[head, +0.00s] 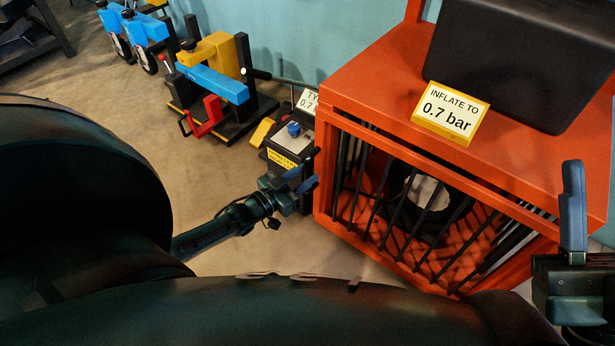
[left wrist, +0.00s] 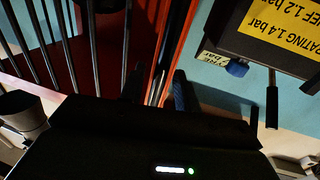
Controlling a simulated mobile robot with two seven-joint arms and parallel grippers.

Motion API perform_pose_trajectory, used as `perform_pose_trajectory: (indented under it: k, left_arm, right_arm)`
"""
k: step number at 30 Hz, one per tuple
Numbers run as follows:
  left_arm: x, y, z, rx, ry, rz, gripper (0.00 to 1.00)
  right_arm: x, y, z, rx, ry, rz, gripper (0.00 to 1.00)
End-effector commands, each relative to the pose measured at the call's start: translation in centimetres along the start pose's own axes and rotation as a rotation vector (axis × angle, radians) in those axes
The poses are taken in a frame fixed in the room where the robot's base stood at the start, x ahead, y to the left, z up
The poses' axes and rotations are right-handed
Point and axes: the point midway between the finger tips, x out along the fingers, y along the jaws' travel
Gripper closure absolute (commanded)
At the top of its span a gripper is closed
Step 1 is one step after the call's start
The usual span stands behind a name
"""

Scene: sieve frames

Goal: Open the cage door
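The orange cage (head: 385,75) stands at the right of the head view. Its barred door (head: 400,215) of dark upright bars spans the front and looks shut. A wheel with a pale centre (head: 428,192) is inside, behind the bars. My left gripper (head: 306,180) is just left of the cage's front left corner. In the left wrist view its two dark fingers (left wrist: 157,90) are apart, with orange cage framework beyond the gap; I see nothing held. The bars (left wrist: 50,45) show at upper left there. My right gripper (head: 573,210) is at the right edge, with one upright finger clear; its opening is unclear.
A black box (head: 525,60) and an "INFLATE TO 0.7 bar" sign (head: 450,113) are on the cage top. A dark inflator unit (head: 288,145) with a blue knob stands close behind my left gripper. A blue and yellow stand (head: 215,80) is farther back.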

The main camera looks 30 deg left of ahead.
Motion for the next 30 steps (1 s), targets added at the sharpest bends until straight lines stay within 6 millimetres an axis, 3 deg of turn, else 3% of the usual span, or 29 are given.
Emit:
perform_pose_trajectory:
  k: [6,14,25,30]
  left_arm:
    - [1.45,0.01,0.04,0.000,0.000,0.000,0.68]
    - [1.50,0.00,-0.02,0.000,-0.001,0.000,0.68]
    - [1.47,0.00,-0.01,-0.001,-0.001,0.000,0.98]
    - [1.46,0.00,-0.01,0.000,-0.001,0.000,1.00]
  right_arm:
    - [0.19,0.16,-0.63,-0.031,0.050,-0.005,0.64]
    - [0.24,0.19,-0.72,-0.033,0.053,-0.005,0.64]
    - [0.24,0.20,-0.72,-0.033,0.052,-0.005,0.64]
    - [0.23,0.20,-0.71,-0.032,0.052,-0.005,0.64]
